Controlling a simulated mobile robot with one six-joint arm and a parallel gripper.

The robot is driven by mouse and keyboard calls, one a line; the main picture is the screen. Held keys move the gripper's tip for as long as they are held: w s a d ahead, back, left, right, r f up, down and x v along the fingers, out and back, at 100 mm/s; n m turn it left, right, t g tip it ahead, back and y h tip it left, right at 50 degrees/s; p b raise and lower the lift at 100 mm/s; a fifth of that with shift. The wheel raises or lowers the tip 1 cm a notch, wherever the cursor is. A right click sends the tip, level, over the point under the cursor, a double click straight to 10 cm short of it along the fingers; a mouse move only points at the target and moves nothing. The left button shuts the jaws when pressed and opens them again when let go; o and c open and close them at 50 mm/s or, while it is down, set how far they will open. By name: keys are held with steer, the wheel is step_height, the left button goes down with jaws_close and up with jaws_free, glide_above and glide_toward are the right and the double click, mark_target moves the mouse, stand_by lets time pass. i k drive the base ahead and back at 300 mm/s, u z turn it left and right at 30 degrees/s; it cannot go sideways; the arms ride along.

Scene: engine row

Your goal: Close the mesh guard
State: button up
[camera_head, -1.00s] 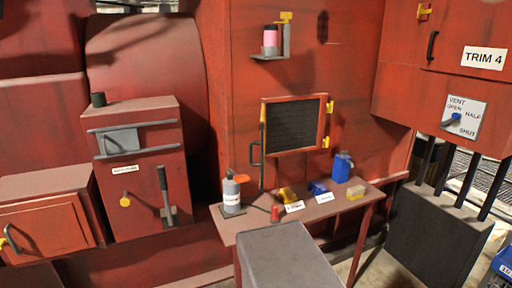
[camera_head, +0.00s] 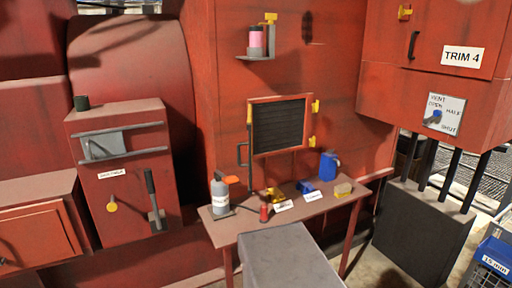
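The mesh guard (camera_head: 279,125) is a dark mesh panel in a red frame, on the red wall above a small table. Yellow hinge-like pieces show along its right side. A dark handle (camera_head: 242,155) stands out at its lower left. The left edge may stand slightly off the wall; I cannot tell how far. My gripper is not in view.
A red table (camera_head: 226,232) below the guard holds a grey bottle (camera_head: 220,193), a red can (camera_head: 264,213), a blue jug (camera_head: 329,166) and small yellow and blue items. A shelf (camera_head: 256,57) with a pink jar is above. A dark box (camera_head: 422,222) stands right.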

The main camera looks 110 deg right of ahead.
mark_target(249, 124)
steer(key=u, duration=0.4)
steer(key=k, duration=0.15)
steer(key=z, duration=2.15)
steer(key=k, duration=0.15)
steer(key=z, duration=1.95)
steer(key=k, duration=0.7)
steer(key=u, duration=0.15)
steer(key=i, duration=0.4)
steer(key=u, duration=0.05)
